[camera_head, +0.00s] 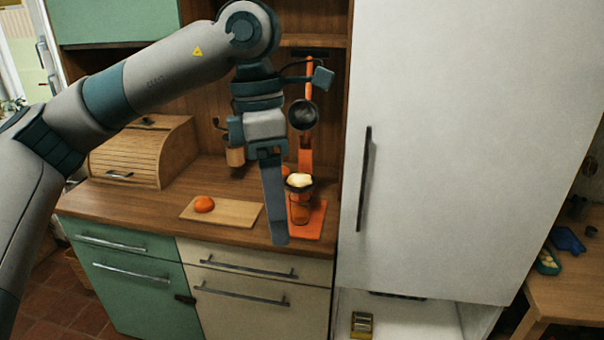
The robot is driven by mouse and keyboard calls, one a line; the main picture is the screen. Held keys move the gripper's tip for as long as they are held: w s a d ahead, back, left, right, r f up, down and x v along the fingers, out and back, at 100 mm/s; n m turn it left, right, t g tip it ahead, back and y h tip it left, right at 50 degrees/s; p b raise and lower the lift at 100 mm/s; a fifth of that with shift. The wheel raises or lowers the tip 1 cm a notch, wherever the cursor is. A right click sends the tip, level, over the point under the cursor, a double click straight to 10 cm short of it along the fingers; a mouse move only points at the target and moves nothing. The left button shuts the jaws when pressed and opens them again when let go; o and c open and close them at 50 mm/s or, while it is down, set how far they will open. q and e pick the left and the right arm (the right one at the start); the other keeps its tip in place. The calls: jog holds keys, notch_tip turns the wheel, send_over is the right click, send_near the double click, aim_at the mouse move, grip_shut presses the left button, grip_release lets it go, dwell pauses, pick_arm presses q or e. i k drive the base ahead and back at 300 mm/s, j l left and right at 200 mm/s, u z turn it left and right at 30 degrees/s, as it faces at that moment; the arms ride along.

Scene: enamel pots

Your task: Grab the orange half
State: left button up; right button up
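An orange half (204,204) rests on the left part of a wooden cutting board (240,213) on the counter. My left gripper (278,238) points down, to the right of the board and in front of the orange juicer stand (306,148). It is apart from the orange half. I see its fingers edge-on, so I cannot tell whether they are open, and I see nothing held. Another small orange round thing (286,171) shows beside the gripper, partly hidden by it. My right gripper is out of view.
A wooden bread box (144,152) is at the back left. A tall white fridge (450,140) closes off the right side. The counter left of the board is clear.

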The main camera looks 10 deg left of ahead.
aim_at(299, 180)
jog(key=i, duration=1.3)
